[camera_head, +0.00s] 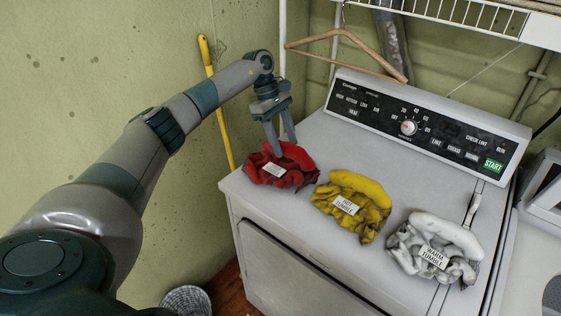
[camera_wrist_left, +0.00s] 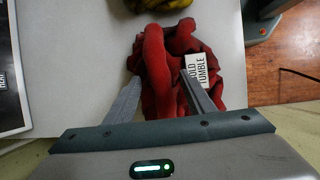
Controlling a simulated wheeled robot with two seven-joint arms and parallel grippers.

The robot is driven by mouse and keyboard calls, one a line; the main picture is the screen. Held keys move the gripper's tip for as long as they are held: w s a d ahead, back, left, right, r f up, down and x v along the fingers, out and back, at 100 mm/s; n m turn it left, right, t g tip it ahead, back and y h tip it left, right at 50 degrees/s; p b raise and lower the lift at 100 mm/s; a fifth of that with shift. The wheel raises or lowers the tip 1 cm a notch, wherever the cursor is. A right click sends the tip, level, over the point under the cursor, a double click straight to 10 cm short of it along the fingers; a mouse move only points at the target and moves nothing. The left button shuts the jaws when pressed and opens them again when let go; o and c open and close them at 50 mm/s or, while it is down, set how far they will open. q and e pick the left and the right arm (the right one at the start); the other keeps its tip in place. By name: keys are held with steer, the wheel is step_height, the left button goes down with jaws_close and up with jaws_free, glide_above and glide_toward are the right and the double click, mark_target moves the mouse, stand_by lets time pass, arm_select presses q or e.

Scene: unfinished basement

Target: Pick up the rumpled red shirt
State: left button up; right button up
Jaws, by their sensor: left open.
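The rumpled red shirt (camera_head: 283,166) lies at the left end of the dryer top, with a white label on it. It also shows in the left wrist view (camera_wrist_left: 158,65), where the label reads "OLD TUMBLE" as far as it shows. My left gripper (camera_head: 281,148) is open and points down at the shirt. In the left wrist view its two fingers (camera_wrist_left: 160,98) stand apart with red cloth between them. I cannot tell how deep the fingertips reach into the cloth. My right gripper is not in view.
A yellow garment (camera_head: 353,203) and a white garment (camera_head: 434,248) lie to the right on the white dryer (camera_head: 330,135). The dryer's control panel (camera_head: 420,127) rises behind. A wooden hanger (camera_head: 345,45) hangs above. A yellow pole (camera_head: 215,100) leans at the wall. A woven basket (camera_head: 186,301) stands on the floor.

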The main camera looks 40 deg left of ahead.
arm_select(q)
steer(key=shift+d+f, duration=0.2)
steer(key=shift+f, duration=0.25)
jaws_close()
steer(key=shift+r, duration=0.1)
steer(key=shift+r+b, duration=0.4)
steer(key=shift+r, duration=0.15)
step_height(320, 180, up, 8)
steer(key=b, duration=0.3)
steer(key=shift+f, duration=0.25)
steer(key=shift+r, duration=0.65)
